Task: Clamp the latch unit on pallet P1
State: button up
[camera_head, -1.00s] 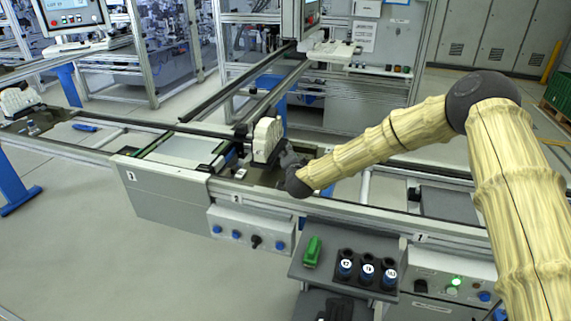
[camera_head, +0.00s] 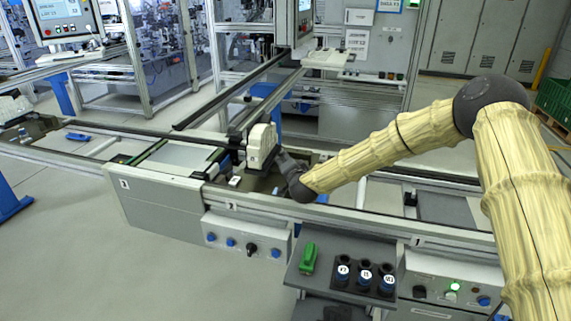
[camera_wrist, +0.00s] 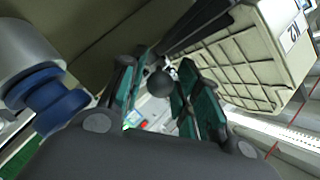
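A beige block-like unit (camera_head: 262,146), which I take to be the latch unit, stands upright on the line at the middle of the head view. In the wrist view its ribbed beige side (camera_wrist: 245,65) fills the upper right, with a small dark marking. A black ball knob (camera_wrist: 159,83) on a dark lever (camera_wrist: 195,30) shows beside it. My gripper (camera_head: 286,166) is just right of the unit. In the wrist view its teal-padded fingers (camera_wrist: 154,98) are apart, with the knob appearing between their tips. I see no contact with the knob; its depth is unclear.
A silver cylinder with a blue collar (camera_wrist: 48,95) is close left of my gripper in the wrist view. A shelf (camera_head: 330,262) in front holds a green object (camera_head: 309,258) and several dark, numbered holders. Rails (camera_head: 235,95) run behind the unit.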

jog(key=v, duration=1.2)
